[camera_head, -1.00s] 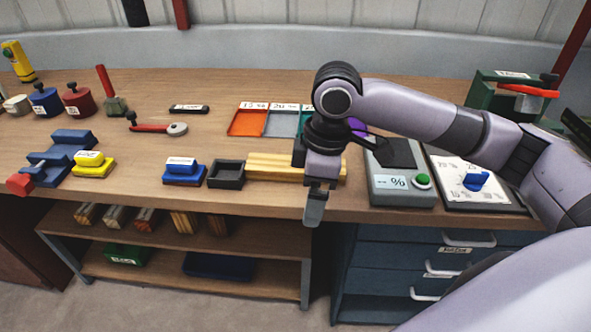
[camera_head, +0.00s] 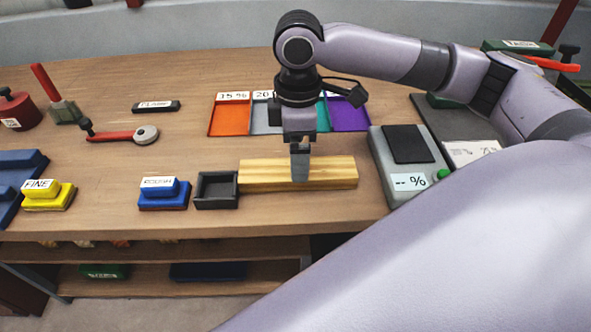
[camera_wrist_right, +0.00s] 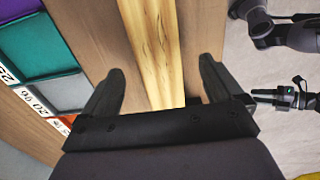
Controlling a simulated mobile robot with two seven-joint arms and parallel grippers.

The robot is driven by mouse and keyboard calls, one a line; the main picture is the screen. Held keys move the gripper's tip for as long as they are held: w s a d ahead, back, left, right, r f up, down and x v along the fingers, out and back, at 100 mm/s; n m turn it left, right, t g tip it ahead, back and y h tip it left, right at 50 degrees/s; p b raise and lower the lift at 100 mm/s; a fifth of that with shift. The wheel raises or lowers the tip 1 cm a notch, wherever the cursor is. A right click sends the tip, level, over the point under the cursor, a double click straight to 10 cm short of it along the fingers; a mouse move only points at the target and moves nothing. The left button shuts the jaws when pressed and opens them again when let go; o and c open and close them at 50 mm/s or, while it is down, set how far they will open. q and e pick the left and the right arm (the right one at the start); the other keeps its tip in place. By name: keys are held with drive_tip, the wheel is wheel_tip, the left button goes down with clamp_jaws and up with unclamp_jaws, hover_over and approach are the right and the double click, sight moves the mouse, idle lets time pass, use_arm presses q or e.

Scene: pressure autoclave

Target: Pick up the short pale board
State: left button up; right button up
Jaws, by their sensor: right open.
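The pale yellow wooden board (camera_head: 335,173) lies along the front part of the bench, right of the small dark tray. My right gripper (camera_head: 300,172) points down at the middle of the board, and its fingers hide a strip of it. In the right wrist view the board (camera_wrist_right: 158,45) runs between the two spread fingers of my right gripper (camera_wrist_right: 160,85). Bare bench shows between each finger and the board. The gripper is open and holds nothing. I cannot tell how far the fingertips reach down beside the board.
A small dark tray (camera_head: 204,204) stands close to the board's left end. A grey meter (camera_head: 378,178) stands just to its right. Orange (camera_head: 230,119) and purple (camera_head: 349,116) trays lie behind it. A blue block (camera_head: 163,201) is farther left. The bench's front edge is close.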

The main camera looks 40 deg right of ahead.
wheel_tip(320, 180, down, 4)
drive_tip(key=shift+d+f, duration=0.1)
drive_tip(key=c, duration=1.3)
drive_tip(key=shift+w, duration=0.1)
drive_tip(key=shift+r, duration=0.2)
